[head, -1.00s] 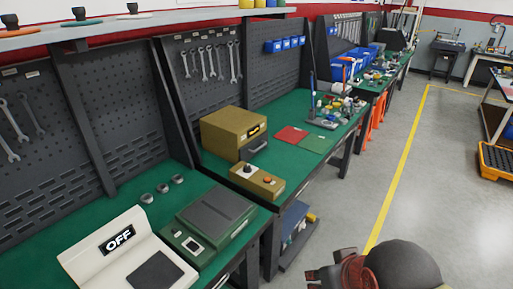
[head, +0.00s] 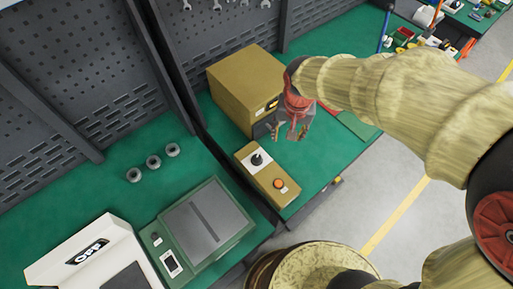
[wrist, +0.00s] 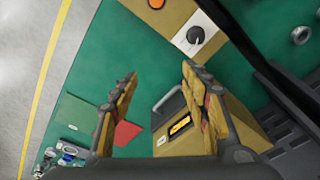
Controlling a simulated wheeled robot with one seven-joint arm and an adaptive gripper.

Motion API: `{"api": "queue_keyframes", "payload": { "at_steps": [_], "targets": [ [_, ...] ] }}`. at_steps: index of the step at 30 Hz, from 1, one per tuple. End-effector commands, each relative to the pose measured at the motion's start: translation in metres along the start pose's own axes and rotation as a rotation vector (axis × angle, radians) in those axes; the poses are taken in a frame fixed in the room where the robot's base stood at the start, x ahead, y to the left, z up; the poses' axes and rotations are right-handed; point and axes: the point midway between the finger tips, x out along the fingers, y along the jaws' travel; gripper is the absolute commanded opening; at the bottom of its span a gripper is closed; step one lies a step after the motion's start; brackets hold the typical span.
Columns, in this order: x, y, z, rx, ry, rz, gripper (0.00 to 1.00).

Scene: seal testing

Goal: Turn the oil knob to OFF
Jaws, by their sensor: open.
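The knob (head: 257,159) is black and round, on a white plate at one end of a tan control box (head: 268,178). In the wrist view the knob (wrist: 195,36) is at the upper middle, unobstructed, beyond my fingertips. The setting it points to is too small to read. My gripper (head: 289,131) is open and empty, above the bench beside the larger tan box, a little right of and behind the knob. In the wrist view my gripper (wrist: 159,74) shows both fingers spread apart, touching nothing.
A larger tan box (head: 245,85) with a handle stands behind the control box. An orange button (head: 279,183) is on the same control box. A green scale-like device (head: 205,225) and a white device marked OFF (head: 90,255) stand at the lower left.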

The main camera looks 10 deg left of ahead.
Motion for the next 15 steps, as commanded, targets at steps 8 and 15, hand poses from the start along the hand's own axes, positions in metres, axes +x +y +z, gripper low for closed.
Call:
{"api": "queue_keyframes", "payload": {
  "at_steps": [8,15],
  "targets": [
    [0.069,-0.078,0.009,-0.014,-0.115,0.056,0.46],
    [0.098,-0.097,0.02,-0.013,-0.141,0.076,0.46]
  ]
}}
